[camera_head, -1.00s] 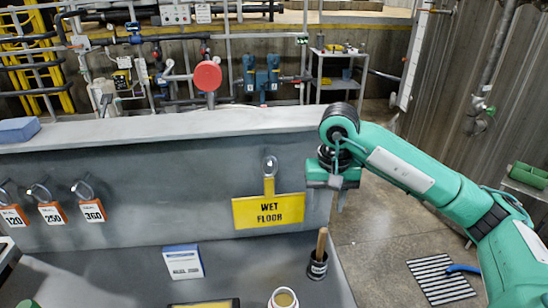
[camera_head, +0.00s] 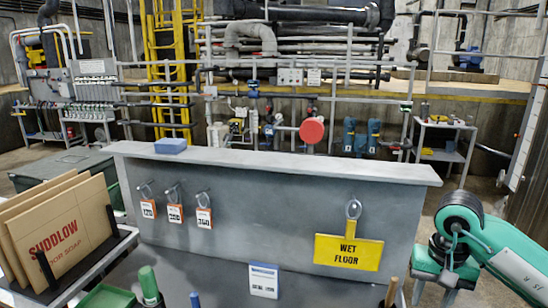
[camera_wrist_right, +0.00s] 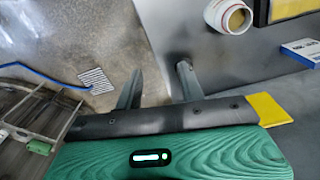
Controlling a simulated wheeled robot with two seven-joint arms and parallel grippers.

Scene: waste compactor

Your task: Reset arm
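My right arm is green and comes in from the right in the head view. My right gripper (camera_head: 434,292) hangs beside the right end of the grey panel, right of the yellow WET FLOOR sign (camera_head: 347,252). In the right wrist view the two fingers of this gripper (camera_wrist_right: 158,82) stand apart with nothing between them. Behind them lie the worktop edge and the floor. The fingertips are only partly clear in the head view. My left gripper is in neither view.
A grey panel (camera_head: 268,215) with a ledge stands behind the worktop. Rings with number tags (camera_head: 175,213) hang on it. Cardboard sheets (camera_head: 68,230) stand at left. A white jar (camera_wrist_right: 232,15) and a blue-white box (camera_head: 264,281) are on the worktop. Floor is open at right.

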